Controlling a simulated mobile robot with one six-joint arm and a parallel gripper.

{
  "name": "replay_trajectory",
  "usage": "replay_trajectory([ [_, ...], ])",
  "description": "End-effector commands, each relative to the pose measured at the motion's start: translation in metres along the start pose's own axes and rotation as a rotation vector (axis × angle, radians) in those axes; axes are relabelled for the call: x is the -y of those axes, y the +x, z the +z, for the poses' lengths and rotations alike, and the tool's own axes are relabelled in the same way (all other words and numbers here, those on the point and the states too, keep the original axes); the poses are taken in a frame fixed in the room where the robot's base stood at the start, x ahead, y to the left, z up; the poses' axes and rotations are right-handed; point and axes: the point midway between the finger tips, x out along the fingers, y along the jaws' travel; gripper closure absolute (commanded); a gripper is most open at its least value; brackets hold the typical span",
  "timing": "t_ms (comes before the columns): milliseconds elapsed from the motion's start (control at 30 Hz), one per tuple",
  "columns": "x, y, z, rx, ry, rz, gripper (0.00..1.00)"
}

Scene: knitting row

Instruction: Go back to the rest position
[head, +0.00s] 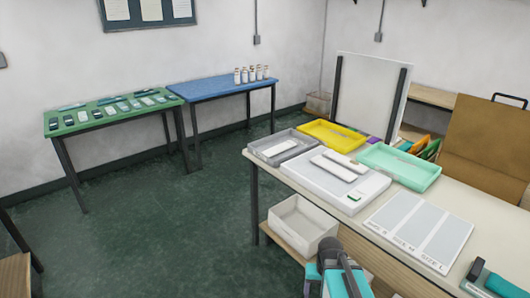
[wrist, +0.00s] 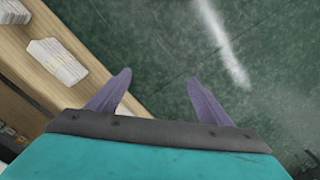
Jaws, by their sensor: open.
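My gripper (wrist: 162,88) shows in the wrist view with two purple fingers spread apart and nothing between them. Dark green floor (wrist: 190,45) lies beyond the fingertips. A wooden shelf (wrist: 85,20) runs along the left of the wrist view, beside and below the left finger. In the head view, a teal and dark part of my arm (head: 340,270) stands at the bottom, in front of the near table; the fingers cannot be made out there.
The near table (head: 375,205) carries a grey tray (head: 255,150), a yellow tray (head: 345,145), a mint tray (head: 425,180), a white flat device (head: 310,185) and a lettered mat (head: 425,228). A white bin (head: 300,235) sits below. Floor (head: 170,240) is clear at left.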

Motion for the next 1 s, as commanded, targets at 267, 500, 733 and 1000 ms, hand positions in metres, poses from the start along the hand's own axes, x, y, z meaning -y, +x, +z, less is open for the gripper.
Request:
replay_trajectory([
  [267, 0.032, 0.027, 0.025, 0.022, -0.119, -0.019, 0.28],
  [500, 0.028, 0.069, 0.052, 0.085, -0.118, -0.015, 0.28],
  [733, 0.024, 0.126, 0.095, 0.174, -0.119, -0.01, 0.28],
  [1000, 0.018, 0.194, 0.157, 0.294, -0.12, -0.003, 0.28],
])
